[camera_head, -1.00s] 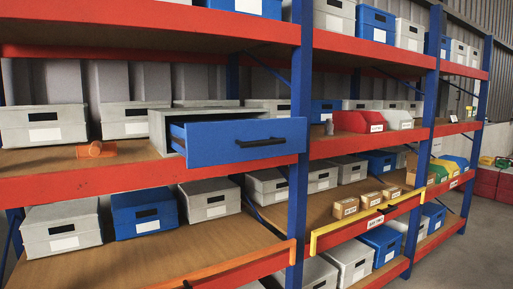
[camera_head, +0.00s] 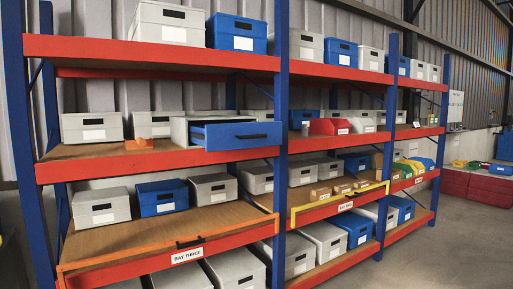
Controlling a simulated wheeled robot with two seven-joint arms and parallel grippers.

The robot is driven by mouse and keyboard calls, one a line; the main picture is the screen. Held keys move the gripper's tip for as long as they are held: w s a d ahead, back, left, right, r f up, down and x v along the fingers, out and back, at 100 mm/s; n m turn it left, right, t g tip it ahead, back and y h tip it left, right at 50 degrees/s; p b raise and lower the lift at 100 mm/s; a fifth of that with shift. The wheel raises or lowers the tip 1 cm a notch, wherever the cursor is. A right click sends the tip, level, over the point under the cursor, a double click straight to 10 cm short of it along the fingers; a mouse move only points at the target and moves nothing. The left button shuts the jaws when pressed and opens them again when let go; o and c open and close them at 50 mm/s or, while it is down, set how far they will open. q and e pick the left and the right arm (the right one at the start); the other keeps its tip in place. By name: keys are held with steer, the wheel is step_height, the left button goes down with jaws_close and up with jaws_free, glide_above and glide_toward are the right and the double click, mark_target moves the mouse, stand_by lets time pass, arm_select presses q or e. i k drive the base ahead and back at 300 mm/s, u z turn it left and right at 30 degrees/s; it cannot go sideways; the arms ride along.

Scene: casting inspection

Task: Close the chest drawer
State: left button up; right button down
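The chest (camera_head: 182,128) is a light grey box on the middle shelf of the left bay. The gap behind the drawer front shows the drawer's open inside. Neither of my grippers shows in the head view.
An orange casting (camera_head: 139,143) lies left of the chest near a grey bin (camera_head: 92,127). Blue uprights (camera_head: 281,100) and red shelf beams (camera_head: 150,53) frame the bays. Grey and blue bins fill the shelves. Open floor (camera_head: 440,255) lies at the right.

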mark_target(222, 136)
steer(key=u, duration=0.6)
steer(key=i, duration=0.9)
steer(key=u, duration=0.4)
